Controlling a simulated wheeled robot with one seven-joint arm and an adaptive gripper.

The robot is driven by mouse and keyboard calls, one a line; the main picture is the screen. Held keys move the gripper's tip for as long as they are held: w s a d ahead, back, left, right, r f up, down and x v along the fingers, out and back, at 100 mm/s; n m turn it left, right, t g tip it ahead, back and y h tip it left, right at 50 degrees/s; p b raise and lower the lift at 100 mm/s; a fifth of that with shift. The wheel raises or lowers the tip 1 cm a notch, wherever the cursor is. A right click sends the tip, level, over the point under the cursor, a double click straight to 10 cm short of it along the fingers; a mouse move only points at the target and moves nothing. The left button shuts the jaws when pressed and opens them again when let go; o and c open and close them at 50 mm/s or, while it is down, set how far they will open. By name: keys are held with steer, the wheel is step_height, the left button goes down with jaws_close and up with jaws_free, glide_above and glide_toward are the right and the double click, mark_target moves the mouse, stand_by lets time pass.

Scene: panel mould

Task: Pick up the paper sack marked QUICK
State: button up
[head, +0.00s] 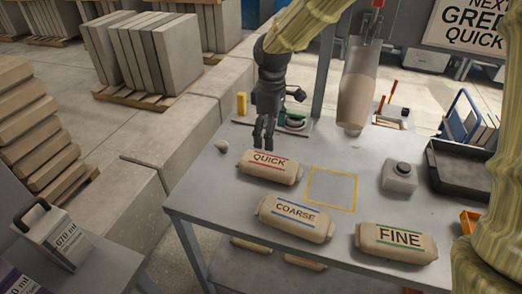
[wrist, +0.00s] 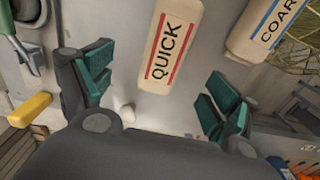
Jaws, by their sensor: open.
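The paper sack marked QUICK (head: 268,167) is tan with a red band and lies on the grey table at its far left part. It also shows in the wrist view (wrist: 172,50), ahead of and between the spread fingers. My gripper (head: 264,142) hangs just above and behind this sack in the head view. In the wrist view my gripper (wrist: 160,100) is open with nothing between its green-padded fingers. The sack marked COARSE (head: 295,218), with blue bands, lies nearer the front. The sack marked FINE (head: 397,242), with green bands, lies at the front right.
A yellow square outline (head: 332,204) on the table is empty. A grey block with a dark knob (head: 399,176) and a dark tray (head: 462,167) stand to the right. A hanging tan sack or spout (head: 357,90) is right of my arm. More sacks lie below the tabletop.

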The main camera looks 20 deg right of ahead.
mark_target(269, 160)
steer(key=shift+w+a+f, duration=0.1)
steer(key=shift+w+f, duration=0.15)
steer(key=shift+f, duration=0.4)
steer(key=s+f, duration=0.2)
steer(key=shift+s, duration=0.35)
steer(key=shift+s+r+p, duration=0.1)
steer(key=shift+s+p, duration=0.2)
steer(key=shift+s, duration=0.1)
steer(key=w+f, duration=0.2)
steer(key=f, duration=0.1)
steer(key=shift+w+f, duration=0.15)
steer(key=shift+w, duration=0.2)
steer(key=shift+a+f+p, duration=0.1)
steer(key=shift+f+p, duration=0.3)
steer(key=shift+s+f, duration=0.6)
steer(key=shift+f, duration=0.3)
steer(key=shift+w+f, duration=0.35)
steer(key=shift+f, duration=0.25)
steer(key=shift+s+r, duration=0.15)
steer(key=shift+r, duration=0.05)
steer(key=shift+s, duration=0.1)
steer(key=shift+c, duration=1.4)
steer(key=c, duration=1.4)
